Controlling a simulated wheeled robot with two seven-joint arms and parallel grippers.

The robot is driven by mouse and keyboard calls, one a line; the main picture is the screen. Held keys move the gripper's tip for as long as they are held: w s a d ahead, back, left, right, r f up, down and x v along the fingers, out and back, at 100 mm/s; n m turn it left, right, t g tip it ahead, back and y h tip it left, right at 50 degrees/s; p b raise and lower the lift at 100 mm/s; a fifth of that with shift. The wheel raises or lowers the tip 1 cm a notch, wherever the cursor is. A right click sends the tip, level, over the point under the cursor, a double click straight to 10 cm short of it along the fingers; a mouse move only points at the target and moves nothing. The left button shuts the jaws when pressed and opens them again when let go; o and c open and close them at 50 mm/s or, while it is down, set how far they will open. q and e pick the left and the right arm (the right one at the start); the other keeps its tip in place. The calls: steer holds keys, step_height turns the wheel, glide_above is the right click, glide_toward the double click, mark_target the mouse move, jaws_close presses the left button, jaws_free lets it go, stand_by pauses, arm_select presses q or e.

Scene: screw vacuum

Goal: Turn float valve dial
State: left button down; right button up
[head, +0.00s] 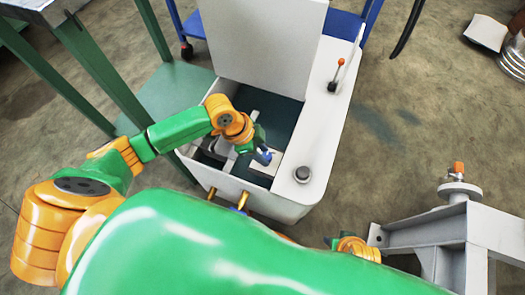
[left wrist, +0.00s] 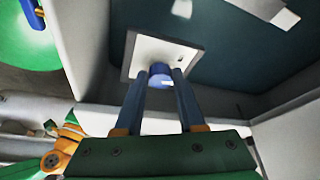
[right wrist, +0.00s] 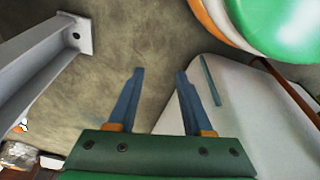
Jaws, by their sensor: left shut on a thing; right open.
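The float valve dial (left wrist: 161,74) is a small blue knob on a white square plate (left wrist: 139,58) inside the open white tank. My left gripper (left wrist: 160,84) is shut on the dial, one finger on each side of it. In the head view, my left gripper (head: 263,155) reaches down into the tank, and the white plate (head: 264,168) shows beside its fingertips. The gripper hides most of the dial there. My right gripper (right wrist: 160,85) is open and empty, outside the tank beside its white outer wall (right wrist: 250,95).
The tank's raised white lid (head: 262,45) stands at the back. An orange-tipped lever (head: 337,73) and a round grey knob (head: 303,174) sit on its right rim. A grey metal frame (head: 440,222) stands at right. A green table (head: 175,92) is at left.

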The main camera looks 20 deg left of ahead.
arm_select(q)
steer(key=shift+w+r+m+g+p, duration=0.1)
steer(key=shift+m+g+p, duration=0.35)
steer(key=shift+m, duration=1.05)
steer(key=shift+w+m+g, duration=0.15)
steer(key=shift+m+g, duration=0.3)
steer(key=shift+m, duration=0.85)
arm_select(e)
steer(key=shift+s+d+f, duration=0.1)
steer(key=shift+s+f, duration=0.25)
steer(key=shift+f, duration=0.2)
steer(key=shift+s+d+f, duration=0.1)
steer(key=shift+s+f, duration=0.2)
steer(key=shift+f, duration=0.2)
arm_select(q)
steer(key=shift+g, duration=0.3)
steer(key=c, duration=0.5)
jaws_free()
arm_select(e)
steer(key=shift+r, duration=0.1)
